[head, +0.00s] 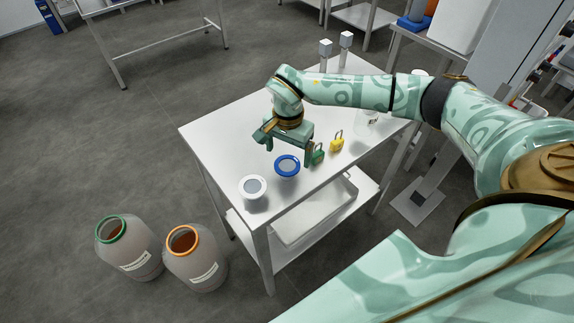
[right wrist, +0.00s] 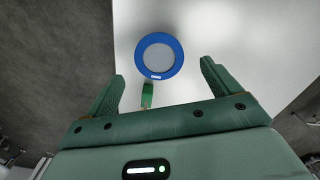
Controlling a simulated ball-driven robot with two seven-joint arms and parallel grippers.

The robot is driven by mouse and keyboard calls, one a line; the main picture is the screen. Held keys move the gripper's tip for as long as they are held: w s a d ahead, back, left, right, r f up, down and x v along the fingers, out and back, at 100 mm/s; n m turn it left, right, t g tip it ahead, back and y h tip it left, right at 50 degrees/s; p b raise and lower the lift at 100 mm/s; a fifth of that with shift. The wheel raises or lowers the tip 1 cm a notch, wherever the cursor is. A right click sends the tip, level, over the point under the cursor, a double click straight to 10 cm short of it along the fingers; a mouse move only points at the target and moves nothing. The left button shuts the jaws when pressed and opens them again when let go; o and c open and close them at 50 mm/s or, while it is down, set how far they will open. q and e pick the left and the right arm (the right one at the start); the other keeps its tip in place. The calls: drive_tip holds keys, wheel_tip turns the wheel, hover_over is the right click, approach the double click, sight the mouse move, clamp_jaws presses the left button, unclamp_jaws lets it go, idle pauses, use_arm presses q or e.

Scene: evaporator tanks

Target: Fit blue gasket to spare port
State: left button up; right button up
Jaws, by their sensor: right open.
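The blue gasket (head: 287,166), a blue ring with a grey centre, lies flat near the front left of the white table. My right gripper (head: 287,152) is open and empty above the table, just behind the gasket. In the right wrist view the gasket (right wrist: 159,55) appears between and slightly beyond the open fingertips (right wrist: 161,72), with a small white label on its rim. I cannot make out the spare port in these views. My left gripper is not in view.
On the white table (head: 225,122) are a white-rimmed ring (head: 253,187), a green padlock (head: 317,155) close to the right gripper, and a yellow padlock (head: 337,142). A green-rimmed tank (head: 135,255) and an orange-rimmed tank (head: 198,265) stand on the floor at left.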

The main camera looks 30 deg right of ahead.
sight(288, 164)
drive_tip(key=shift+f, duration=1.5)
drive_tip(key=shift+f, duration=0.25)
drive_tip(key=c, duration=1)
